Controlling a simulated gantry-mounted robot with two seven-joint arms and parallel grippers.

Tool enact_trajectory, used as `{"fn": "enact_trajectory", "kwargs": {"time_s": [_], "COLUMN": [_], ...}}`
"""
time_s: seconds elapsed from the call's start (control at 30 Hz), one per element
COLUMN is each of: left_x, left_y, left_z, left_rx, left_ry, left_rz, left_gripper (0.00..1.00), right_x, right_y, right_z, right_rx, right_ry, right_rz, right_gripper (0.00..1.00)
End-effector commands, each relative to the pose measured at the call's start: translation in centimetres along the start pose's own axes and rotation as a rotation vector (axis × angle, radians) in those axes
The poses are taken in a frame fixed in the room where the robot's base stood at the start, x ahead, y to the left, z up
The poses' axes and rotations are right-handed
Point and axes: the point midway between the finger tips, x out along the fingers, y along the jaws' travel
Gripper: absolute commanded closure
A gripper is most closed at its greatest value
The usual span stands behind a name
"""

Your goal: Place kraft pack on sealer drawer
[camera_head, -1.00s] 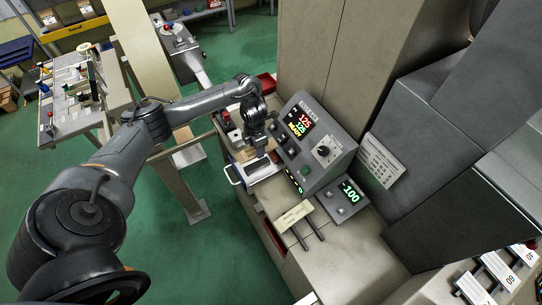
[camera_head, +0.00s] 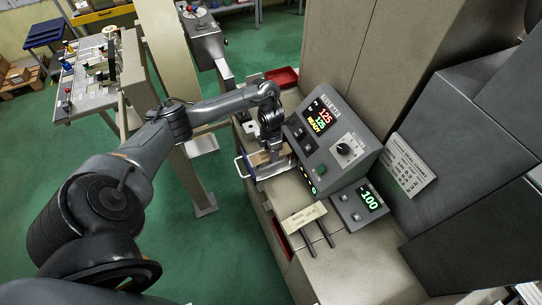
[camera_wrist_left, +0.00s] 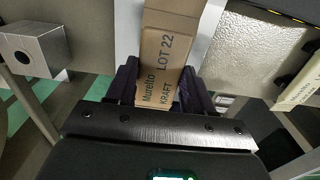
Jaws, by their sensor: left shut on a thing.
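The kraft pack (camera_wrist_left: 165,55) is a brown box printed "Murelto KRAFT LOT 22". In the left wrist view it lies between the two dark fingers of my left gripper (camera_wrist_left: 160,80), which is shut on it. In the head view my left gripper (camera_head: 272,148) points down at the sealer drawer (camera_head: 267,172), and a small brown part of the pack (camera_head: 257,159) shows beside the fingers. I cannot tell whether the pack touches the drawer. My right gripper is out of view.
The sealer's control panel (camera_head: 330,137), reading 125 and READY, stands close right of my gripper. A red tray (camera_head: 282,77) lies behind. Green floor is open at left.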

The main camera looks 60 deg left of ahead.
Motion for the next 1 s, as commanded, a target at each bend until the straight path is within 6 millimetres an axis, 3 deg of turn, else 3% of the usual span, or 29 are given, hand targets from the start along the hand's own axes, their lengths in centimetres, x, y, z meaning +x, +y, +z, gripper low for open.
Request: {"fn": "enact_trajectory", "kwargs": {"time_s": [0.03, 0.1, 0.53, 0.57, 0.7, 1.0], "left_x": [1.25, 1.73, 2.05, 1.93, 1.88, 1.81], "left_y": [-0.04, -0.01, 0.01, 0.01, 0.00, 0.00], "left_z": [-0.02, -0.01, -0.01, -0.01, -0.01, -0.01], "left_rx": [0.000, 0.000, 0.000, 0.000, 0.000, 0.000], "left_ry": [0.001, 0.000, 0.000, 0.000, 0.000, 0.000], "left_rz": [-0.001, 0.000, 0.001, 0.000, 0.000, 0.000], "left_gripper": [0.81, 0.81, 0.81, 0.45, 0.23, 0.22], "right_x": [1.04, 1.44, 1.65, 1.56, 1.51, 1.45], "right_y": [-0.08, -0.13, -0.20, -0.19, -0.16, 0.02], "right_z": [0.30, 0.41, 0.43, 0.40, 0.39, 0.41], "right_rx": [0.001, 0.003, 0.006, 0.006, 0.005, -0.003], "right_ry": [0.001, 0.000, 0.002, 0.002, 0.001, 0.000], "right_rz": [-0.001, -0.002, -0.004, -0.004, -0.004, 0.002], "right_gripper": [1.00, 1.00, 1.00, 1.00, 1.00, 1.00]}}
